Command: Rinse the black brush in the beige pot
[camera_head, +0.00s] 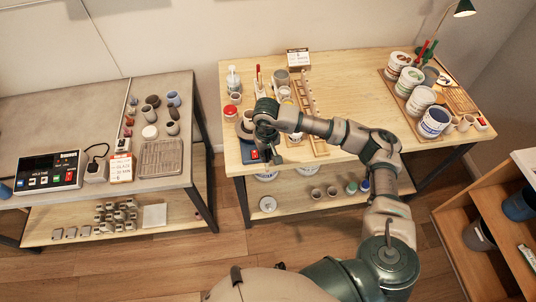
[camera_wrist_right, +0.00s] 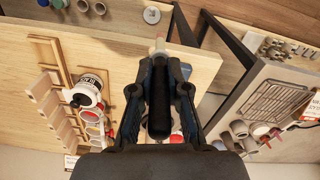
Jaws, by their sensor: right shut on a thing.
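My right gripper (camera_head: 272,156) hangs over the front left of the wooden table. In the right wrist view my right gripper (camera_wrist_right: 160,85) is shut on the black brush (camera_wrist_right: 160,118), whose dark handle lies between the fingers. A pale piece (camera_wrist_right: 158,47) shows beyond the fingertips; I cannot tell if it is part of the brush. A greyish-beige pot (camera_head: 281,77) stands at the back of the table, and a small pale pot (camera_head: 249,115) stands left of my wrist. I cannot tell which is the beige pot. My left gripper is out of view.
A wooden rack (camera_head: 310,110) lies right of my wrist. Labelled buckets (camera_head: 434,121) stand on the table's right side. A red-lidded jar (camera_head: 230,112) is at the left edge. A grey table (camera_head: 205,150) with small pots is further left, across a gap.

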